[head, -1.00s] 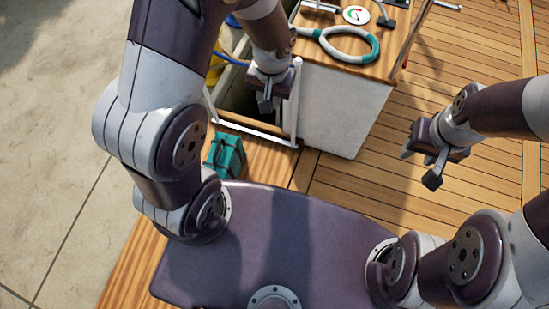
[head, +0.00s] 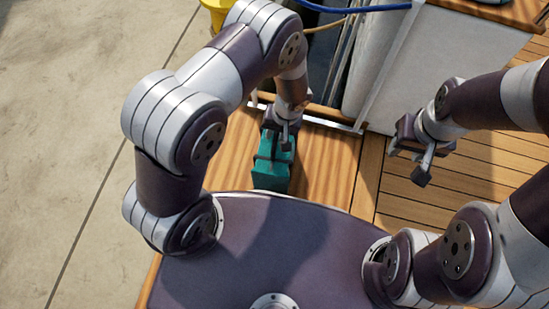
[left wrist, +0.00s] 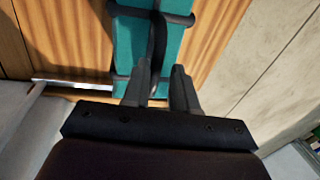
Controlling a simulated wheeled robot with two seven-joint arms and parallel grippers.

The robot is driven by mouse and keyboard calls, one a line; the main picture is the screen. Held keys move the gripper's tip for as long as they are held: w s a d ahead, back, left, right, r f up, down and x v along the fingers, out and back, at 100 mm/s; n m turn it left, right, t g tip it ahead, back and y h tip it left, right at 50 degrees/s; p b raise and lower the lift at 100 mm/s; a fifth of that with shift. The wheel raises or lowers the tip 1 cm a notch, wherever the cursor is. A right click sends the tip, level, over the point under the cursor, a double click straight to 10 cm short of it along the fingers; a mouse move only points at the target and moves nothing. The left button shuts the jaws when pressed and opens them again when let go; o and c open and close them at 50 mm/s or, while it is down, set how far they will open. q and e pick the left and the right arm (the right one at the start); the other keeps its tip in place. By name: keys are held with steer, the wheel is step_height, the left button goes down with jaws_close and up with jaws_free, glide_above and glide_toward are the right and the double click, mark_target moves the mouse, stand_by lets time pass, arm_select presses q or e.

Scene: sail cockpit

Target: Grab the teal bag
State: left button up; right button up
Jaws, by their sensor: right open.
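The teal bag (head: 272,175) stands on the wooden deck just in front of my purple base, with dark bands and a black handle. My left gripper (head: 284,143) is over it, pointing down and covering its far end. In the left wrist view the two fingers (left wrist: 161,80) are at the teal bag (left wrist: 183,45), one on each side of the black handle (left wrist: 158,40). A gap with teal showing is left between them, so the gripper looks open; contact with the handle is unclear. My right gripper (head: 408,164) is open and empty above the deck at the right.
A white-sided cabinet (head: 435,65) with a wooden top stands beyond the bag. A white-edged opening with a wooden sill (head: 318,112) is just behind the bag. A yellow bucket (head: 216,14) and blue hose (head: 350,9) are at the back. Pale concrete (head: 70,130) lies left.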

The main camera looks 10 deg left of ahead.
mark_target(276, 136)
arm_select(q)
steer(key=f+b, duration=0.2)
steer(key=f, duration=0.1)
steer(key=f+b, duration=0.1)
steer(key=f, duration=0.1)
steer(key=shift+a, duration=0.25)
steer(key=shift+w+r, duration=0.1)
steer(key=shift+r, duration=0.1)
jaws_close()
steer(key=shift+r, duration=0.1)
stand_by(0.6)
